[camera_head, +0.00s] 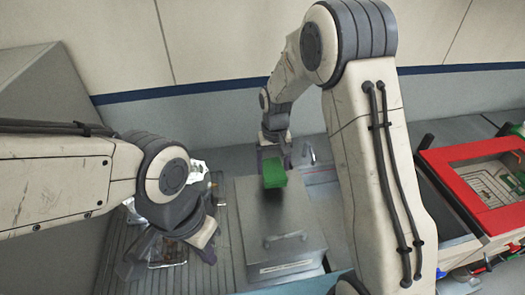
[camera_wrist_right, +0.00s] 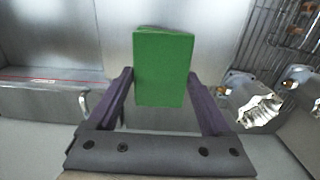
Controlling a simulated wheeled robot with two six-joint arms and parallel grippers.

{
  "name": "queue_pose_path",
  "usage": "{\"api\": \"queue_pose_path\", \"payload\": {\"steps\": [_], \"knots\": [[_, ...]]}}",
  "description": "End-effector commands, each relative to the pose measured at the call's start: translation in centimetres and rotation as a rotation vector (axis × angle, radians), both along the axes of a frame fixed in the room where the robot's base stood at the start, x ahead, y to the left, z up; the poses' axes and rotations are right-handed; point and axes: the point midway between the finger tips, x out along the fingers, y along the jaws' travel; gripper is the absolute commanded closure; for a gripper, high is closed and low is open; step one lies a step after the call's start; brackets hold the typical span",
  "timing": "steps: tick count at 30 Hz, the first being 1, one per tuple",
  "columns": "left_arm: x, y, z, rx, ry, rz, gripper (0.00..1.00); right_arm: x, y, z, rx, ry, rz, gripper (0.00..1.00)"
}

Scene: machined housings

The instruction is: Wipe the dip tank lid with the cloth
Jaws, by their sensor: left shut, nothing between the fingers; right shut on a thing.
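The cloth is a green block-like piece (camera_head: 274,174), held between the fingers of my right gripper (camera_head: 274,160). In the right wrist view the cloth (camera_wrist_right: 163,68) stands up between the two fingers of the gripper (camera_wrist_right: 161,85). The dip tank lid (camera_head: 265,215) is a flat grey metal plate with a bar handle near its front edge. The cloth is over the far part of the lid; I cannot tell whether it touches. My left gripper (camera_head: 207,246) is shut and empty, left of the lid, pointing down; its fingertips are hard to make out.
A ribbed draining surface (camera_head: 225,250) lies left of the lid, with shiny metal parts (camera_head: 170,252) near my left gripper. A red-framed tray (camera_head: 470,180) stands at the right. A wall with a blue stripe (camera_head: 200,90) closes the back.

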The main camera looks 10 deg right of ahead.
Motion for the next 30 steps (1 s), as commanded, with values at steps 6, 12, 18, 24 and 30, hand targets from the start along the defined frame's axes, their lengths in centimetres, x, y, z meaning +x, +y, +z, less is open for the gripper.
{"api": "queue_pose_path", "payload": {"steps": [6, 12, 18, 24, 30], "knots": [[0.0, 0.0, 2.0, 0.000, 0.000, 0.002, 1.00, 0.0, -0.1, 2.5, 0.000, 0.000, -0.002, 0.68], [0.0, 0.0, 3.2, 0.000, 0.000, 0.003, 1.00, 0.0, -0.1, 4.0, 0.000, -0.001, -0.002, 0.68], [0.0, 0.0, 3.3, 0.000, 0.000, 0.004, 1.00, 0.0, -0.1, 4.2, 0.000, -0.001, -0.002, 0.68], [0.0, 0.0, 3.2, 0.000, 0.000, 0.004, 1.00, 0.0, -0.1, 4.1, 0.000, -0.001, -0.002, 0.68], [0.0, 0.0, 3.2, 0.000, 0.000, 0.004, 1.00, 0.0, -0.1, 4.1, 0.000, -0.001, -0.002, 0.68]]}}
